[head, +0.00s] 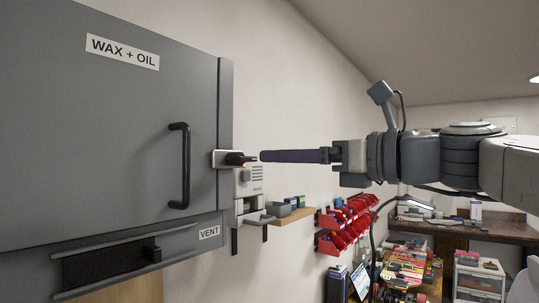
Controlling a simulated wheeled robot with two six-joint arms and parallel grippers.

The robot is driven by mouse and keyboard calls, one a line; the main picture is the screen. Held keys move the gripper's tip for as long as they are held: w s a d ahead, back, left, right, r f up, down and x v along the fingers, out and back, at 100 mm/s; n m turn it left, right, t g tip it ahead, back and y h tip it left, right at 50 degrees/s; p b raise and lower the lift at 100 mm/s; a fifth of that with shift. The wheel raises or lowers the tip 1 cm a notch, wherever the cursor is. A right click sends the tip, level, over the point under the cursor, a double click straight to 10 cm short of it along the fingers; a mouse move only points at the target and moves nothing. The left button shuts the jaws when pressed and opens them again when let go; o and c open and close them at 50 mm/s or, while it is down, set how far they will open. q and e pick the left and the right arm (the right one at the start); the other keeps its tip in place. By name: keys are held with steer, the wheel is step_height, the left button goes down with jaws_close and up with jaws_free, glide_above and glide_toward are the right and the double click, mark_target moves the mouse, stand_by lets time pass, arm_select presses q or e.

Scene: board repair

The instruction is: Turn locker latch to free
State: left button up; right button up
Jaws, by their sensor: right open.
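The grey locker (90,110) labelled "WAX + OIL" fills the left of the head view. Its door is closed against the frame at its right edge. A small gap shows between fingertips and knob, though depth is hard to judge. My left gripper is out of view.
A black door handle (180,166) stands left of the latch. A vent slider (108,264) is below. A pale wall box (249,181), small shelf (292,216) and red bins (343,224) line the wall. A cluttered bench (420,252) lies lower right.

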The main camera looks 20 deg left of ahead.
mark_target(250, 158)
steer(key=p+x, duration=0.3)
steer(key=x, duration=0.6)
steer(key=shift+w+a+f+p, duration=0.1)
steer(key=shift+a+f+p, duration=0.05)
steer(key=shift+a+p, duration=0.2)
steer(key=c, duration=1.4)
